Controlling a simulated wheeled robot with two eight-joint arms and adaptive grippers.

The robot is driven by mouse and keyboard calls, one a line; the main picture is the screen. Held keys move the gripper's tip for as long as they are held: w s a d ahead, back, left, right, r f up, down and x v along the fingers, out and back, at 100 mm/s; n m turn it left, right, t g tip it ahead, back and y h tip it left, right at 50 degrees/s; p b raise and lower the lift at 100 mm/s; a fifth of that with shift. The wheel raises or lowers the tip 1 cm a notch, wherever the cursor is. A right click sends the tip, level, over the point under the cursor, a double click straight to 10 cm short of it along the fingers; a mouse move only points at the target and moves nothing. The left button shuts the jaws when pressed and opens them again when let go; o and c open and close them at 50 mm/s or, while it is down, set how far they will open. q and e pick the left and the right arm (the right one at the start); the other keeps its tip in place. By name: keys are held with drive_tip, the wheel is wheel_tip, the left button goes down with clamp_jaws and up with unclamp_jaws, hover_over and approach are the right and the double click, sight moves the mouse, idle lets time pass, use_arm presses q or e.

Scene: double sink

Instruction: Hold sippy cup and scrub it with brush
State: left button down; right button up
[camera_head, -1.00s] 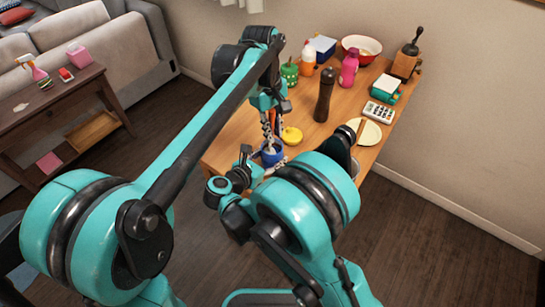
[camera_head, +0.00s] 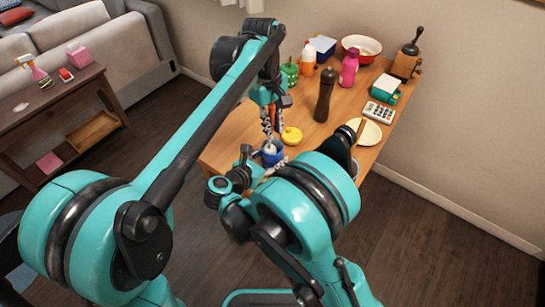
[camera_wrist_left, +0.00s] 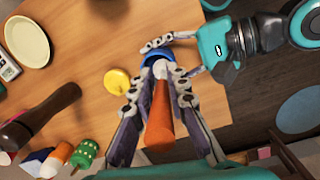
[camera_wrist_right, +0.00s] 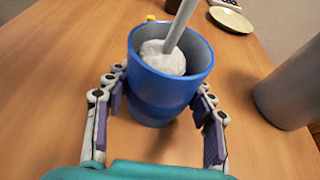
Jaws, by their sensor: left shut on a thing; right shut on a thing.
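The blue sippy cup (camera_head: 272,158) is held upright near the table's front edge. It fills the middle of the right wrist view (camera_wrist_right: 163,97). My right gripper (camera_wrist_right: 160,84) is shut on it, one finger at each side. The brush has an orange handle (camera_wrist_left: 158,122), a grey stem (camera_wrist_right: 181,25) and a round white head (camera_wrist_right: 163,58). Its head is inside the cup's mouth; whether it touches the inner wall I cannot tell. My left gripper (camera_wrist_left: 161,88) is shut on the handle, above the cup. The yellow lid (camera_head: 292,135) lies on the table beside the cup.
A dark pepper mill (camera_head: 324,95) stands behind the cup. A grey cylindrical container (camera_wrist_right: 292,95) stands close right of it in the right wrist view.

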use_arm(q)
drive_tip(key=shift+r, duration=5.2)
use_arm(e)
drive_tip(key=o, duration=1.3)
